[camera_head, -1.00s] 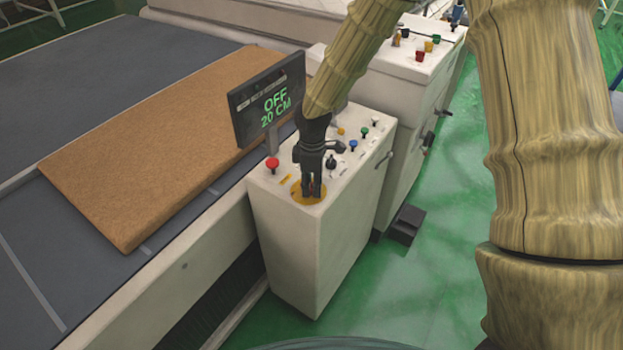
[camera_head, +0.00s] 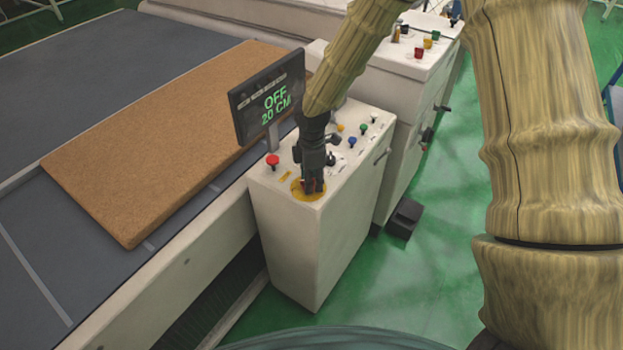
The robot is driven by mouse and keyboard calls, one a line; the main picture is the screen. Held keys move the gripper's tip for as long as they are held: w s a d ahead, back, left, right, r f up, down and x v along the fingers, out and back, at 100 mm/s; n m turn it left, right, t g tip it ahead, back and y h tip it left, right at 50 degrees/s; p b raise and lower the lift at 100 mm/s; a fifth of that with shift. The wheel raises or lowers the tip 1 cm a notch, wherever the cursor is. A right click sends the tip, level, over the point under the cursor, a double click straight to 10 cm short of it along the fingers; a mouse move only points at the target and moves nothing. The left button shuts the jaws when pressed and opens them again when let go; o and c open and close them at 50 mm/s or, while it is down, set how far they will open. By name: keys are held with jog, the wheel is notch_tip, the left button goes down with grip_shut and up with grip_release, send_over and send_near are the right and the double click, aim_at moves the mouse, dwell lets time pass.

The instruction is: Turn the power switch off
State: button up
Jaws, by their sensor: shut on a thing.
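The power switch, a small red part on a round yellow plate (camera_head: 299,195), sits at the near end of the white control box top. My gripper (camera_head: 313,186) points down onto this plate and is shut on the switch, which it mostly hides. The dark display (camera_head: 269,98) behind the box reads "OFF" and "20 CM" in green letters. The white control box (camera_head: 305,250) stands beside the conveyor.
A red mushroom button (camera_head: 272,161) is left of my gripper. A blue knob (camera_head: 352,141) and a green knob (camera_head: 363,129) are to its right. A brown mattress (camera_head: 150,150) lies on the grey conveyor (camera_head: 60,90). Green floor (camera_head: 390,290) is open at the right.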

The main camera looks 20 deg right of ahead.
jog(key=o, duration=0.9)
jog(key=shift+d, duration=0.1)
jog(key=shift+c, duration=0.2)
jog(key=shift+r, duration=0.1)
notch_tip(320, 180, up, 12)
